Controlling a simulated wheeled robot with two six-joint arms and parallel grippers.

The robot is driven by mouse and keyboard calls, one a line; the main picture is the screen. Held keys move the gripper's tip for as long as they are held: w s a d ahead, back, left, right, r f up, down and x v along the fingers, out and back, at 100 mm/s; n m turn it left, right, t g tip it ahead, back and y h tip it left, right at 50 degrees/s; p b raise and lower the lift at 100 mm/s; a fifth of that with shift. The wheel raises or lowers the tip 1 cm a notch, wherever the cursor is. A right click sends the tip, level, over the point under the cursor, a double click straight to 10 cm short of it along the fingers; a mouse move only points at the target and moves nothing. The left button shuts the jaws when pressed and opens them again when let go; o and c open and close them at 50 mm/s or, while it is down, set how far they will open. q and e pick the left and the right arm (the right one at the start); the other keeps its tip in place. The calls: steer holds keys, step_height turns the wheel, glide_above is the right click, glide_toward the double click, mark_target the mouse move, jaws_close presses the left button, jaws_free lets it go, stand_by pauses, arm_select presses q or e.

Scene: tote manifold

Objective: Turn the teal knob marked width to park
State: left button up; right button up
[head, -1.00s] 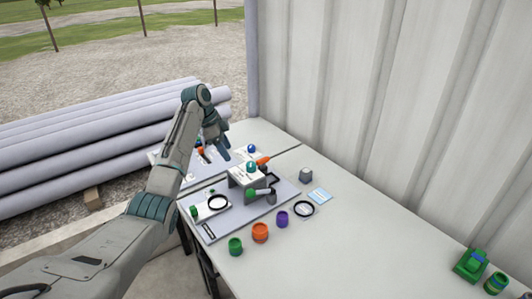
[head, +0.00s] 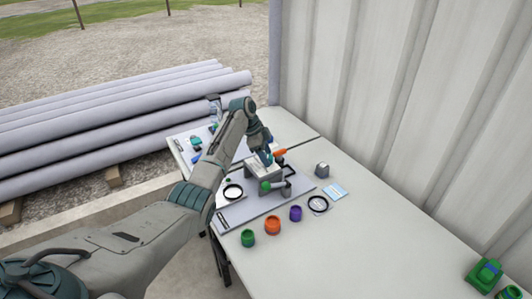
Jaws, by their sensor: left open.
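A grey box with a white labelled top (head: 256,170) stands on the grey panel (head: 239,215) on the table. Its label is too small to read. My left gripper (head: 267,158) is over the box top, fingers pointing down, open. A bit of teal shows between or beside its fingertips, where the teal knob sits; the fingers mostly hide it. I cannot tell whether they touch it or where it points. My right gripper is not in view.
Green (head: 248,238), orange (head: 272,225) and purple (head: 295,213) pots stand in front.

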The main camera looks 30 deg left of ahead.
arm_select(q)
steer(key=shift+f, duration=0.15)
steer(key=c, duration=1)
